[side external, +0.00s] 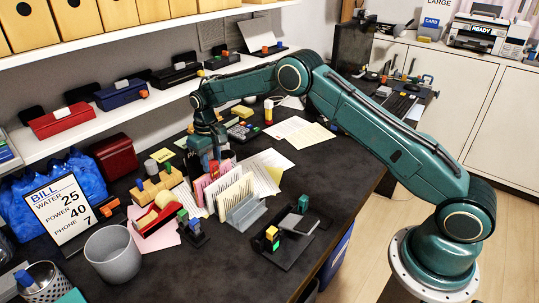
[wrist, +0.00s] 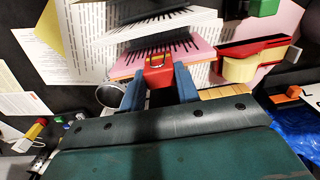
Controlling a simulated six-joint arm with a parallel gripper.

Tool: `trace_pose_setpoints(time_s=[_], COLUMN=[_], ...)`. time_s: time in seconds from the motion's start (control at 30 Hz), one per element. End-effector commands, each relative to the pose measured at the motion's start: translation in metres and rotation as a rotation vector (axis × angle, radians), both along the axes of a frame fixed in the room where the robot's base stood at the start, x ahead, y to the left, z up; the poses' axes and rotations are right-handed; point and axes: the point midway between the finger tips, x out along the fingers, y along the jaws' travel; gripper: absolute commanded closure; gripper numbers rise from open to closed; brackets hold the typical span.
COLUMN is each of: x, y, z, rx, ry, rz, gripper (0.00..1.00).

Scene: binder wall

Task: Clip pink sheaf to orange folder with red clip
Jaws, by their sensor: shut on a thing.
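My gripper (wrist: 159,80) is shut on the red clip (wrist: 158,60), which sits between its two blue fingers. In the side view my gripper (side external: 213,150) points down over the row of upright sheaves, with the red clip (side external: 213,168) below it. The pink sheaf (wrist: 190,51) lies right at the clip in the wrist view, and it also shows in the side view (side external: 207,187). A thin orange edge, likely the orange folder (wrist: 121,72), runs along the pink sheaf. The clip overlaps their edge; I cannot tell whether it grips both.
Cream and white sheaves and a grey holder (side external: 246,213) stand just in front. A red tape dispenser (side external: 157,216), a grey cup (side external: 112,254) and a wooden block holder (side external: 155,186) crowd the left. Loose papers (side external: 302,131) lie behind. A black tray (side external: 290,236) stands right.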

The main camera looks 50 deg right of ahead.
Motion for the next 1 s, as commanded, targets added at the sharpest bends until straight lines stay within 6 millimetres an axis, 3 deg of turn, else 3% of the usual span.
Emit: trace_pose_setpoints(time_s=[0.2,0.23,0.37,0.77,1.0], x=[-0.001,-0.001,-0.001,0.000,0.000], y=[0.000,0.000,0.000,0.000,0.000], z=[-0.003,-0.003,-0.003,0.001,0.020], rx=[0.000,0.000,0.000,0.000,0.000], ry=[0.004,0.004,0.003,0.000,-0.001], rz=[0.000,0.000,0.000,0.000,0.000], gripper=[0.91,0.66,0.43,0.43,0.43])
